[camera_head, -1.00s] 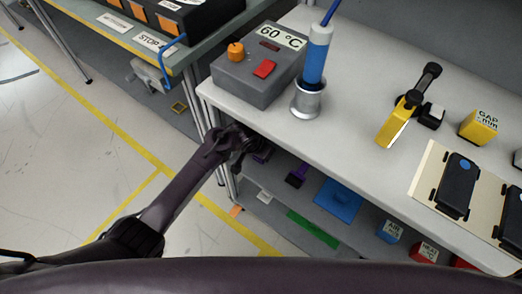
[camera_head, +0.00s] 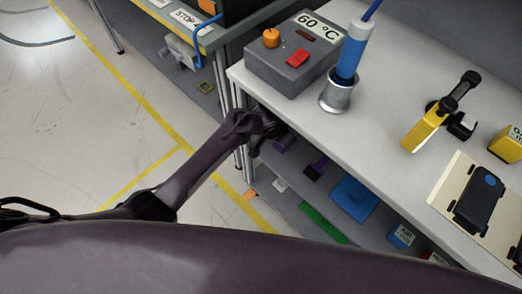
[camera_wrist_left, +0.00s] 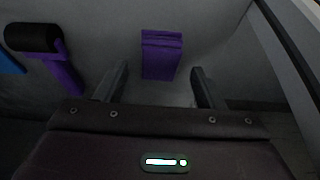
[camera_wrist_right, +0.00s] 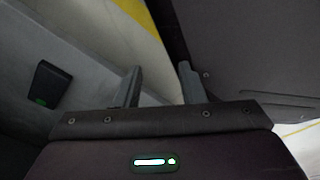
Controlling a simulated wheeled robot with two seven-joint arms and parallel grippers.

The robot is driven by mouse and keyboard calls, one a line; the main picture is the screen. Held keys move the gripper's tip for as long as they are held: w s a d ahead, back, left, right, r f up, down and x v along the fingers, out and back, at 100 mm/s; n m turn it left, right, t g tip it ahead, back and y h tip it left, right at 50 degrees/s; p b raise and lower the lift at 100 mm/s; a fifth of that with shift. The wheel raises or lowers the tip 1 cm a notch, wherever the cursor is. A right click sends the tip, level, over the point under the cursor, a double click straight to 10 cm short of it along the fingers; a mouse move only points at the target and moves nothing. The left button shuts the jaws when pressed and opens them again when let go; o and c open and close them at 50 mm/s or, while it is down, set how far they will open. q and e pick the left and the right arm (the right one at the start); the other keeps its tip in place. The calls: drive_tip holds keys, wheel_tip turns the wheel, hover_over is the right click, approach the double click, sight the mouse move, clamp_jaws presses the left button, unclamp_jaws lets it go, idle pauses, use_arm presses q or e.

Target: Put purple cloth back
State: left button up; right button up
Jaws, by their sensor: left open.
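The purple cloth (camera_head: 284,143) lies folded on the lower shelf, partly hidden by my arm in the head view. In the left wrist view the folded cloth (camera_wrist_left: 162,55) sits ahead of my left gripper (camera_wrist_left: 160,85), roughly centred between its fingertips. The left gripper is open and empty, and reaches in under the tabletop in the head view (camera_head: 268,132). My right gripper (camera_wrist_right: 160,82) has its fingers apart with nothing between them; it is out of the head view.
A purple-handled brush (camera_wrist_left: 62,65) lies left of the cloth in the left wrist view. A blue cloth (camera_head: 354,198) and green strip (camera_head: 322,223) are on the same shelf. The white tabletop (camera_head: 385,130) above carries a grey 60 °C box (camera_head: 290,62). A table leg stands near my left arm.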

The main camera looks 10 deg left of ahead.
use_arm(q)
drive_tip(key=v, duration=0.2)
drive_tip(key=shift+s+r+p, duration=0.1)
drive_tip(key=shift+r+p, duration=0.2)
drive_tip(key=shift+r, duration=0.1)
drive_tip(key=shift+s+a+r, duration=0.1)
drive_tip(key=shift+s+a, duration=0.45)
drive_tip(key=shift+s, duration=0.2)
drive_tip(key=s+a+p, duration=0.1)
drive_tip(key=s+a, duration=0.5)
drive_tip(key=s, duration=0.2)
drive_tip(key=shift+s, duration=0.2)
use_arm(e)
drive_tip(key=s, duration=0.2)
drive_tip(key=s+r, duration=0.1)
drive_tip(key=shift+s+d, duration=0.25)
drive_tip(key=shift+d, duration=0.1)
